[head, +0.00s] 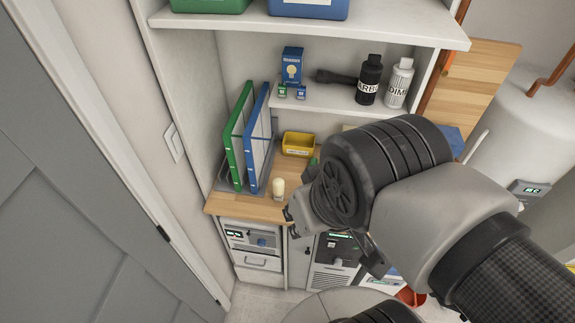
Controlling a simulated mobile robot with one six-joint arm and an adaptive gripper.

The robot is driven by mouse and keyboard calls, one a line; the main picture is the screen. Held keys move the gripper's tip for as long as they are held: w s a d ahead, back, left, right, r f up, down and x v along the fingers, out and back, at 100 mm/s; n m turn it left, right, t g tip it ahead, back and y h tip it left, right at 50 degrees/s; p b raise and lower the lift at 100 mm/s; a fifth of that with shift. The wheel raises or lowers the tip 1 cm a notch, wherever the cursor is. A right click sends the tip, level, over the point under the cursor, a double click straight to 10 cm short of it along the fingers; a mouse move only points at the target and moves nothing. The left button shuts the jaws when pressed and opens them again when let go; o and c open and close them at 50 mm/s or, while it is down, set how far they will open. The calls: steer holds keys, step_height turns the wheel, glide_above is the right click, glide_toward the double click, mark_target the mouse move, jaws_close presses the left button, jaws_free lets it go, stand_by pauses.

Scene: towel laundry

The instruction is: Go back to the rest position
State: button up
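My arm reaches in from the lower right in the head view. My gripper (333,240) hangs in front of the wooden counter (228,205), its fingers spread apart. I see nothing held between them. A small pale bulb (279,188) stands upright on the counter, just left of the left finger in the picture. Part of the counter is hidden behind my wrist and arm.
A green panel (237,140) and a blue panel (257,145) stand in a rack at the left. A yellow bin (298,143) sits behind. The shelf (322,101) holds a bulb box, black flashlight and bottles. A door (90,200) fills the left; a white tank (520,115) stands right.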

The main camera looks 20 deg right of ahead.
steer(key=shift+f, duration=0.15)
step_height(320, 180, down, 16)
steer(key=b, duration=1.6)
steer(key=shift+f+b, duration=0.15)
steer(key=shift+b, duration=0.2)
